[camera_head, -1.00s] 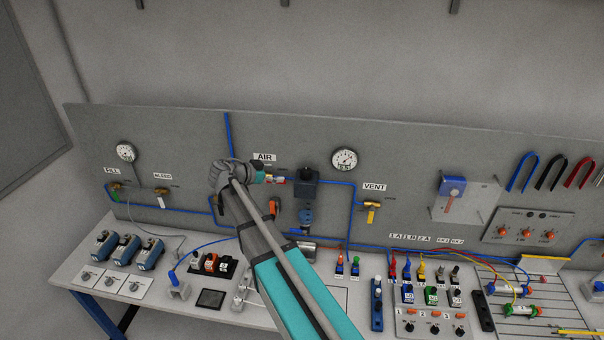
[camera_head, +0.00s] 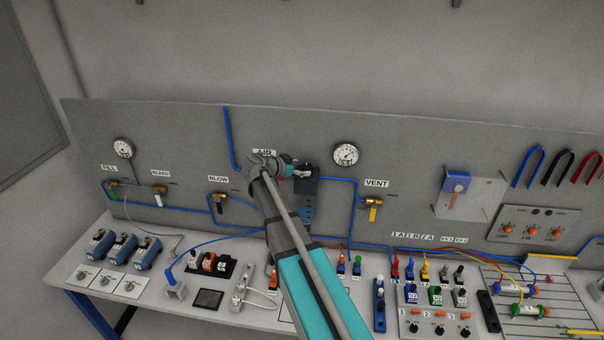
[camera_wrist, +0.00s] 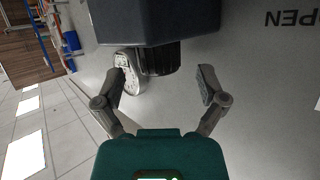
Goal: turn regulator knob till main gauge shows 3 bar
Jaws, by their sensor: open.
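The regulator (camera_head: 306,186) is a dark block on the blue pipe of the panel. In the wrist view its dark body (camera_wrist: 150,22) fills the top, and a black ribbed knob (camera_wrist: 164,59) sticks out below it. My gripper (camera_head: 302,171) is at the regulator's top in the head view, partly covering it. In the wrist view my gripper (camera_wrist: 163,83) is open, with one finger on each side of the knob and visible gaps to it. A round white gauge (camera_head: 345,154) is right of the regulator; its reading is too small to tell.
A second gauge (camera_head: 123,148) is at the panel's left. The VENT valve (camera_head: 372,208) and BLOW valve (camera_head: 219,203) flank the regulator. My arm crosses above the bench (camera_head: 70,268), which carries several devices. The wall above the panel is clear.

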